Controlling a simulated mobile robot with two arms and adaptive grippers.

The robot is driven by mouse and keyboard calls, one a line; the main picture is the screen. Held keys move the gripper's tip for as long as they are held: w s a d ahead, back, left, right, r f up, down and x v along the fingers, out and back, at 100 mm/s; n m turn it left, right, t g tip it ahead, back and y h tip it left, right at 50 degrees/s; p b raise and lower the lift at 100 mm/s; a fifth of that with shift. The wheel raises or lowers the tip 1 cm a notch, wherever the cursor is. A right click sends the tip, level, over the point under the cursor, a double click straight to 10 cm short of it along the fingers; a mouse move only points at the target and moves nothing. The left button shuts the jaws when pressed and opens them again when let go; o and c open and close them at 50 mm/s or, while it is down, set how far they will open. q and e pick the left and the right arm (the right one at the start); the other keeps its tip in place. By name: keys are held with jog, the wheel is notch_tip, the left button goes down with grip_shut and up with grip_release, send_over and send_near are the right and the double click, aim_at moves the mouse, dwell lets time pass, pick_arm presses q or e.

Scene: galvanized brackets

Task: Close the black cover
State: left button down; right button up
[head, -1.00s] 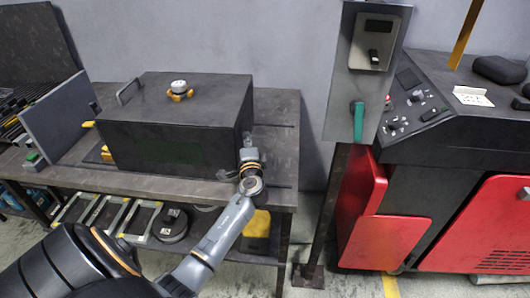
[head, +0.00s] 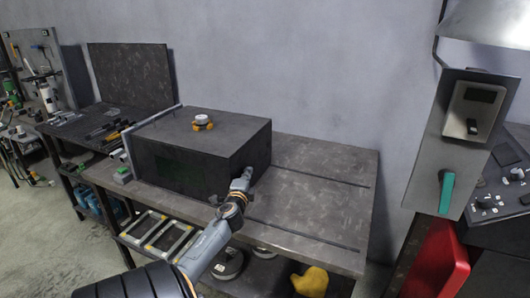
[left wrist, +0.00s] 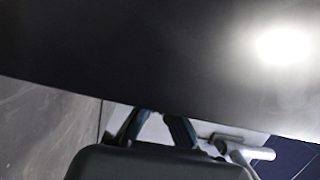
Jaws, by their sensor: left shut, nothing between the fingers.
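The black cover (head: 180,168) is a large dark box on the metal workbench. Its left end is up against an upright grey panel (head: 128,160), with no clear gap showing between them. A yellow-and-white knob-like part (head: 203,122) sits on its top. My left gripper (head: 246,174) is shut and empty at the cover's right end, near the front corner; touching or just apart, I cannot tell. In the left wrist view the dark cover surface (left wrist: 120,60) fills the top, with the fingertips (left wrist: 156,122) at its lower edge. My right gripper is not in view.
The workbench top (head: 325,185) right of the cover is bare, with two long slots. A grey control post (head: 440,135) with a teal handle stands at right, beside a red machine (head: 440,265). Pale frames (head: 160,235) and a yellow item (head: 310,281) lie on the lower shelf.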

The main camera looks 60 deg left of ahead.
pick_arm(q)
jog(key=shift+s+a+f, duration=0.1)
jog(key=shift+s+a, duration=0.3)
jog(key=shift+a, duration=0.2)
jog(key=shift+s+a, duration=0.35)
jog(key=shift+a, duration=0.35)
jog(key=shift+s, duration=0.1)
send_near(238, 176)
jog(key=shift+w+a+f, duration=0.4)
jog(key=shift+w+a, duration=0.15)
jog(key=shift+a, duration=0.1)
